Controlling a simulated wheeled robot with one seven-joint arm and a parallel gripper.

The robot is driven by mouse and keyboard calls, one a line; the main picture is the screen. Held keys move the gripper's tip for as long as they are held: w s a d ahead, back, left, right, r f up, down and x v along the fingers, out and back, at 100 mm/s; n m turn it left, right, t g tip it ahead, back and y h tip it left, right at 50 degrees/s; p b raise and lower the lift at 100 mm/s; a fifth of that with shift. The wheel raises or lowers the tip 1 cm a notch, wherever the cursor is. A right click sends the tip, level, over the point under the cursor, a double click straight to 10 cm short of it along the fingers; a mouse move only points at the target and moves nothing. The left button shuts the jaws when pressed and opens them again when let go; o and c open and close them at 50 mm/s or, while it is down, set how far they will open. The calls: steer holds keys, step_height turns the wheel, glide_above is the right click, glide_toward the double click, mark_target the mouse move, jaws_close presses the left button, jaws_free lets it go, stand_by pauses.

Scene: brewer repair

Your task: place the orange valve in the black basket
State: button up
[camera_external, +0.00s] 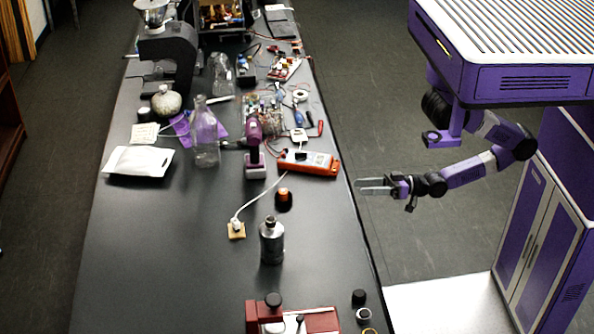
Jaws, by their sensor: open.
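A small round thing with an orange top and a black base (283,200) stands on the dark table, right of the middle; it looks like the orange valve, but it is too small to be sure. A dark open box (222,35) with parts in it stands at the far end of the table, cut by the top edge; I cannot tell whether it is the black basket. My gripper (359,186) is open and empty. It is just off the table's right edge, pointing left, well apart from the orange-topped thing.
A grey metal bottle (271,242) stands nearer, and a glass bottle (205,135) farther left. A red vise-like tool (292,320) is at the near end. The table's near left is clear.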

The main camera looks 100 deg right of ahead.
steer(key=s+a+f+n+g, duration=0.1)
steer(key=s+f+n+g, duration=0.1)
steer(key=s+f+g, duration=0.2)
steer(key=shift+s+f+n+h, duration=0.3)
steer(key=shift+s+f, duration=0.5)
steer(key=shift+s, duration=0.45)
steer(key=shift+a, duration=0.1)
